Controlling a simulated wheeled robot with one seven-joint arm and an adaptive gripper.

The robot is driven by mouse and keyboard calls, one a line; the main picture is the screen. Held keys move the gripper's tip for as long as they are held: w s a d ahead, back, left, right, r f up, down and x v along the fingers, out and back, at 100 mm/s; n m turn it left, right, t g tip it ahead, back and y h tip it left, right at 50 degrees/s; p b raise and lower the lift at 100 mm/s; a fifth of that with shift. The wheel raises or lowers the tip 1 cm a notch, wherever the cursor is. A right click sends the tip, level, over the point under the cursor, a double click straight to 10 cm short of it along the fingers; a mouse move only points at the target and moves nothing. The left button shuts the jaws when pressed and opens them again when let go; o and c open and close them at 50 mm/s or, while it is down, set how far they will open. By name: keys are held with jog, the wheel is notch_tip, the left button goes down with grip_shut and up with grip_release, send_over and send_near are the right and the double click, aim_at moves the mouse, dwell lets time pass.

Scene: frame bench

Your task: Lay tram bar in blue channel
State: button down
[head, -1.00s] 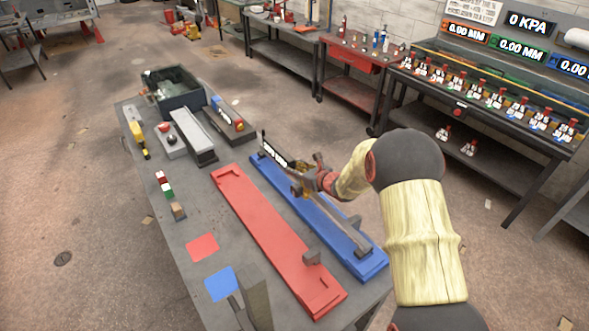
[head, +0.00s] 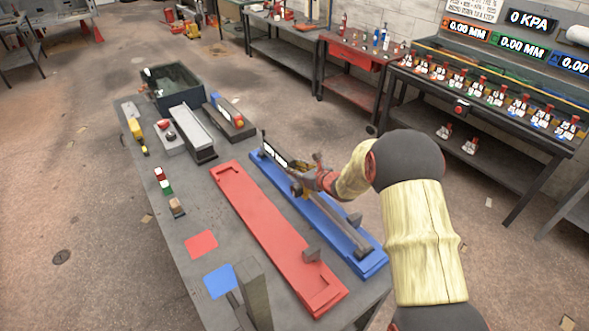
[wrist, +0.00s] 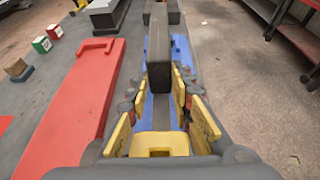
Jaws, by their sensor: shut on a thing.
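The tram bar (head: 344,232) is a long grey bar with uprights and a pale-marked piece at its far end. My gripper (head: 303,187) is shut on it near its middle. The bar runs lengthwise along the blue channel (head: 375,264), over it; I cannot tell whether it rests on the floor. In the wrist view, a dark upright block of the bar (wrist: 158,62) stands ahead of the yellow fingers (wrist: 162,110), and the blue channel shows beneath. The fingers hide part of the bar.
A red channel (head: 262,222) lies parallel, just left of the blue one. Red and blue squares (head: 220,281), small blocks and a grey upright (head: 256,290) are on the bench's left side. A dark bin (head: 172,96) stands at the far end.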

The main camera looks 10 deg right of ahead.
jog(key=shift+w+f+b, duration=0.1)
jog(key=shift+f+b, duration=0.35)
jog(key=shift+b, duration=0.05)
jog(key=c, duration=1.8)
grip_release()
jog(key=shift+o, duration=1.1)
jog(key=shift+o, duration=0.4)
jog(key=shift+f, duration=0.1)
jog(key=shift+s+f, duration=0.15)
jog(key=shift+s, duration=0.05)
jog(key=shift+s+d+r, duration=0.25)
jog(key=shift+s+r, duration=0.05)
jog(key=shift+s, duration=0.05)
jog(key=v, duration=1.1)
